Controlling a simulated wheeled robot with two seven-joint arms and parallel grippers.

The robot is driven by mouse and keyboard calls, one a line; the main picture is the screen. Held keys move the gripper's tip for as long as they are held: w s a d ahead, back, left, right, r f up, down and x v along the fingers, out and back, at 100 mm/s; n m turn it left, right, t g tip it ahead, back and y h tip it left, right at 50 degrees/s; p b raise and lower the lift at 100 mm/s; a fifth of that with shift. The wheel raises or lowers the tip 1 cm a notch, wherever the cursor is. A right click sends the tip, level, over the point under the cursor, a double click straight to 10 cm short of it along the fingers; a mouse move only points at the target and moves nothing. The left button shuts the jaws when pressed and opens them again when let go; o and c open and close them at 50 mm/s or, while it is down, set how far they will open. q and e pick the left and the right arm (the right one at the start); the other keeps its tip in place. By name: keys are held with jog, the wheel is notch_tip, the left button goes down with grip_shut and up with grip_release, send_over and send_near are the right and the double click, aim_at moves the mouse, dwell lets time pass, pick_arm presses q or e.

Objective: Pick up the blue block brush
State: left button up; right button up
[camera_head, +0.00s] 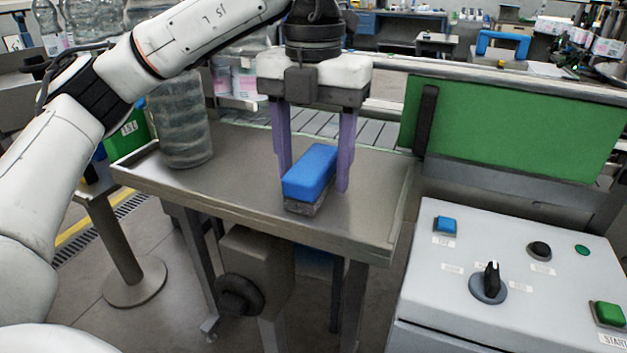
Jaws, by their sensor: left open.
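The blue block brush (311,173) lies on the metal table (236,184), blue top up with a grey underside, near the table's front edge. My left gripper (315,180) points straight down over it and is open. Its two purple fingers are on either side of the brush, the left finger close to its left side and the right finger a little apart from its right side. Whether either finger touches the brush I cannot tell. My right gripper does not show.
A clear ribbed bottle (180,120) stands on the table's left part. A control box (520,260) with buttons and a knob is at the right, below a green panel (512,128). A roller conveyor (375,132) runs behind the table. The table left of the brush is clear.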

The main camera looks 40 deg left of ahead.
aim_at(313, 161)
pick_arm(q)
jog(key=shift+c, duration=0.2)
jog(key=c, duration=1.3)
notch_tip(313, 161, up, 10)
jog(key=p, duration=0.3)
